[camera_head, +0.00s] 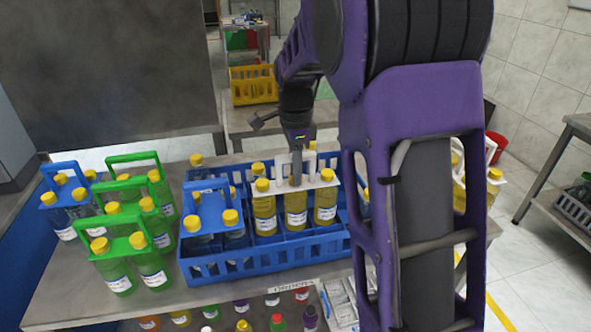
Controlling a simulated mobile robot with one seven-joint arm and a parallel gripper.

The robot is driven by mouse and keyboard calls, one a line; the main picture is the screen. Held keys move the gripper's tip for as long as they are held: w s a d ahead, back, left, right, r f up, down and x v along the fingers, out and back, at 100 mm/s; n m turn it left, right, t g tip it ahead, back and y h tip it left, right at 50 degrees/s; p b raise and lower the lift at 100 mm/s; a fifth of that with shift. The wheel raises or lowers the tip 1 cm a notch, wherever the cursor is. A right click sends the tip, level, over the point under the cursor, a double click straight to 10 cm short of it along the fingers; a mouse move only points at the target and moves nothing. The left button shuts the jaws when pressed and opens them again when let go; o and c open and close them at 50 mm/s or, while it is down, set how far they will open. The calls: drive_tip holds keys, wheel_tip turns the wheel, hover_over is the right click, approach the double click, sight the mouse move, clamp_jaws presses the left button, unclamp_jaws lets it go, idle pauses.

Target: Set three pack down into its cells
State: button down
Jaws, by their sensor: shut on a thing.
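A white carrier pack (302,185) holds three yellow-capped bottles of yellow liquid (296,208) in a row, upright. My gripper (296,172) is shut on the pack's white handle from above. The pack is over the middle of the blue crate (300,250), which is divided into cells. The bottles' lower ends show near the level of the crate's dividers; I cannot tell how deep they are or whether they rest. A blue-handled pack of clear bottles (207,222) stands in the crate's left part. Cells in front of the held bottles look empty.
Green-handled packs (125,245) and a blue-handled pack (62,205) stand on the table left of the crate. My arm hides the crate's right end. A white-carrier pack (492,178) shows at right. Several bottles (243,325) stand below the table's front edge.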

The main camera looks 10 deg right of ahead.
drive_tip(key=shift+f, duration=0.35)
drive_tip(key=c, duration=0.8)
unclamp_jaws()
drive_tip(key=shift+o, duration=0.6)
drive_tip(key=shift+f, duration=0.15)
wheel_tip(320, 180, up, 18)
drive_tip(key=p, duration=0.3)
drive_tip(key=shift+f, duration=0.15)
